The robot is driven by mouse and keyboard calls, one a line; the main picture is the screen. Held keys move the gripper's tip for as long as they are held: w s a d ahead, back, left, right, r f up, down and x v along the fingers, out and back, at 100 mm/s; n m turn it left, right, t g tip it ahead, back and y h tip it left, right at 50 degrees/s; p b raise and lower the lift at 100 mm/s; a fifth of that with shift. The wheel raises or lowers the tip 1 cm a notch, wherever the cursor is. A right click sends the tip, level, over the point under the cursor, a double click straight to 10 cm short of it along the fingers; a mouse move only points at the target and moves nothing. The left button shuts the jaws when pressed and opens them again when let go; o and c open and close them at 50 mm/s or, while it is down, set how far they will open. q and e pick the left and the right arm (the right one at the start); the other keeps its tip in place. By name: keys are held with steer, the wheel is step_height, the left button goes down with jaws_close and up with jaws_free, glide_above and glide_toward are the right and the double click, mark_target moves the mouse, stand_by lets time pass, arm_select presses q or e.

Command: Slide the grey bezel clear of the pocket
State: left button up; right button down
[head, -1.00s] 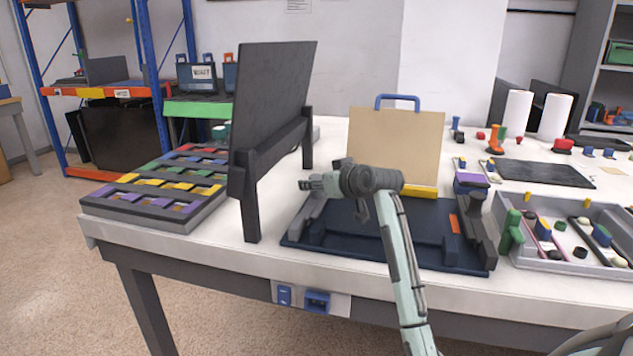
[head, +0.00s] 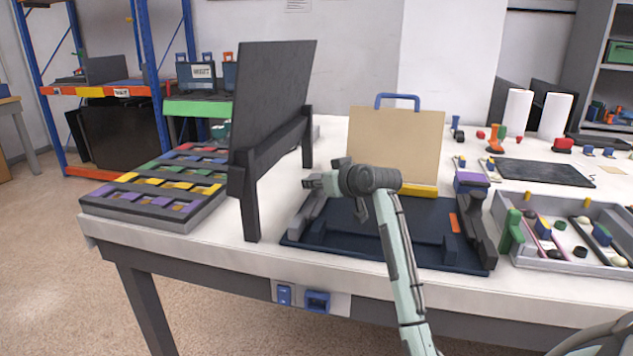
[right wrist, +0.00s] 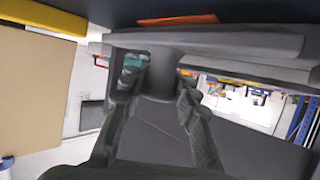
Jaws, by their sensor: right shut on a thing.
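The grey bezel appears to be the long grey bar (head: 307,217) along the left side of the dark blue tray (head: 349,243); it also crosses the top of the right wrist view (right wrist: 245,45). A dark round knob (right wrist: 160,82) sits against the bar, between my right gripper's fingers (right wrist: 160,92). My right gripper (head: 309,182) points left over the far part of the bar and is shut on the knob. The arm hides part of the tray, and I cannot make out the pocket's edges. My left gripper is not in view.
A large dark panel (head: 268,100) stands upright on a black stand just left of the tray. A tan board (head: 395,145) with a blue handle stands behind it. A grey parts bin (head: 560,265) is at the right, and a slotted tray (head: 150,215) at the left.

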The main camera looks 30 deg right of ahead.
steer(key=shift+a, duration=0.1)
steer(key=shift+w+a+r, duration=0.1)
steer(key=shift+w+a, duration=0.8)
steer(key=shift+w, duration=0.2)
steer(key=c, duration=1.3)
jaws_free()
steer(key=shift+w+a, duration=0.1)
steer(key=v, duration=1.2)
